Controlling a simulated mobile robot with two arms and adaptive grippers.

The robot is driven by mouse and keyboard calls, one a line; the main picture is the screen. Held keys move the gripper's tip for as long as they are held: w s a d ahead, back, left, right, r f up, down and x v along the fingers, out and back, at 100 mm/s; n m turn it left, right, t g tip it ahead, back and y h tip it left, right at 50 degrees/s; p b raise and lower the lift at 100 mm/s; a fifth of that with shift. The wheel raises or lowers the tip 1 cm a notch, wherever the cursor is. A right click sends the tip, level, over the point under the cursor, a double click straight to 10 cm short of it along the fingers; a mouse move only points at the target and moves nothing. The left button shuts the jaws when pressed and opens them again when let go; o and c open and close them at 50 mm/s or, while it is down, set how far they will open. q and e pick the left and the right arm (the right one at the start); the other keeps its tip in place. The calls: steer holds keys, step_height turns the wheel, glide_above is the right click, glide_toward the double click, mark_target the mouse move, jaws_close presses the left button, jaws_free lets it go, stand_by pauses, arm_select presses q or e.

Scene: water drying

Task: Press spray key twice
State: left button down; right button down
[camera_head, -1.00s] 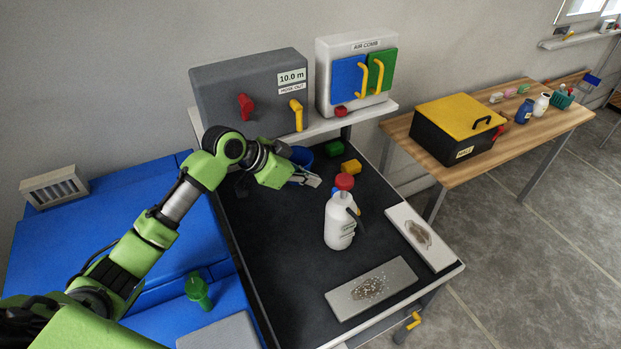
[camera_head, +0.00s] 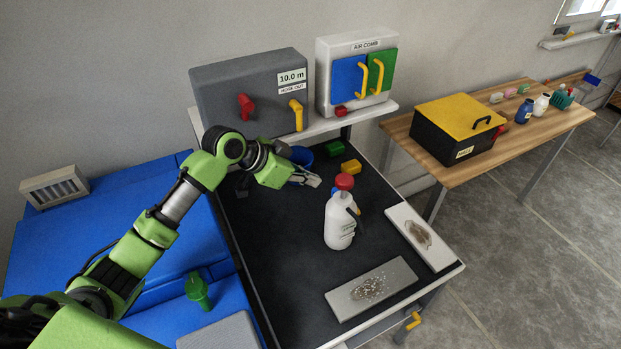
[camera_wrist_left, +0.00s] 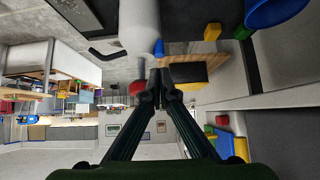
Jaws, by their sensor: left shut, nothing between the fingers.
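A white spray bottle (camera_head: 339,228) stands upright on the dark table top. It has a red knob (camera_head: 344,182) on top, a black handle at its right and a small blue key (camera_head: 334,191) on its left side near the neck. My left gripper (camera_head: 315,182) is shut and empty, just left of the key at about its height, with a small gap visible. In the left wrist view, upside down, the shut fingertips (camera_wrist_left: 160,74) point toward the blue key (camera_wrist_left: 158,48), with the red knob (camera_wrist_left: 137,88) beside them. My right gripper is not in view.
Two grey plates with speckled brown patches lie near the bottle, one in front (camera_head: 388,273) and one at right (camera_head: 401,218). A blue bucket (camera_head: 301,157), a yellow block (camera_head: 350,166) and a green block (camera_head: 333,147) are behind. A grey hose box (camera_head: 235,82) stands on the shelf.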

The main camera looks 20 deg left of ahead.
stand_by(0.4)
arm_select(q)
steer(key=r+b, duration=0.1)
steer(key=s+r+b, duration=0.1)
steer(key=b, duration=0.1)
steer(key=shift+s+a+r, duration=0.15)
steer(key=shift+a+r, duration=0.2)
steer(key=shift+a, duration=0.05)
steer(key=p+x, duration=0.2)
steer(key=x, duration=0.7)
steer(key=shift+d+f+p, duration=0.2)
steer(key=shift+f+p, duration=0.05)
steer(key=shift+p, duration=0.15)
steer(key=shift+w+f, duration=0.15)
steer(key=shift+w, duration=0.1)
steer(key=shift+f, duration=0.15)
